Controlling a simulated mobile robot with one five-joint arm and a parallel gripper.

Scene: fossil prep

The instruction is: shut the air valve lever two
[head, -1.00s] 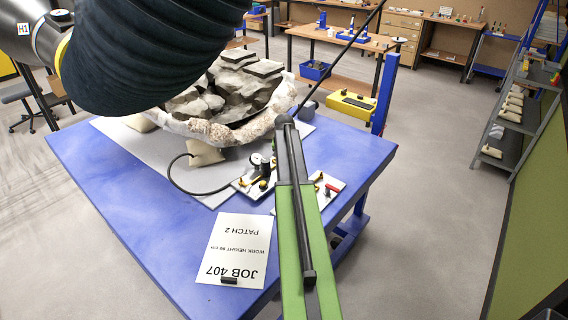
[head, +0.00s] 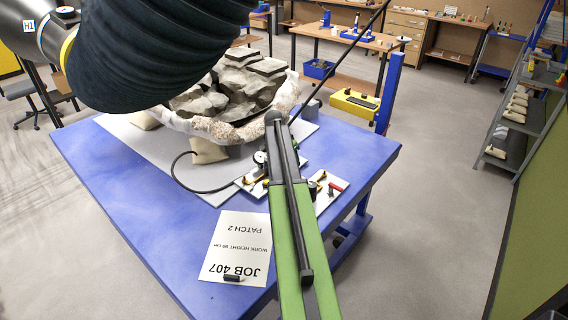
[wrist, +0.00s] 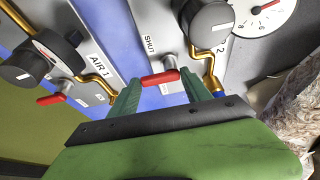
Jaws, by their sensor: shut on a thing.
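The red air valve lever two (wrist: 160,78) is in the wrist view, on a pale panel (wrist: 152,20) beside the word SHUT and the number 2. My gripper (wrist: 160,80) has its two green fingers on either side of this lever and is shut on it. The lever lies roughly crosswise in the picture, its far end near the brass pipe and black knob (wrist: 207,24). In the head view my arm hides the gripper and lever two; part of the left valve panel (head: 248,184) shows.
The AIR 1 panel has its own red lever (wrist: 50,98), also in the head view (head: 335,187). A gauge (wrist: 265,18) sits beside panel two. A plaster-jacketed fossil block (head: 228,132) and black hose (head: 185,183) are close by. A job sheet (head: 236,247) lies on the blue table (head: 110,170).

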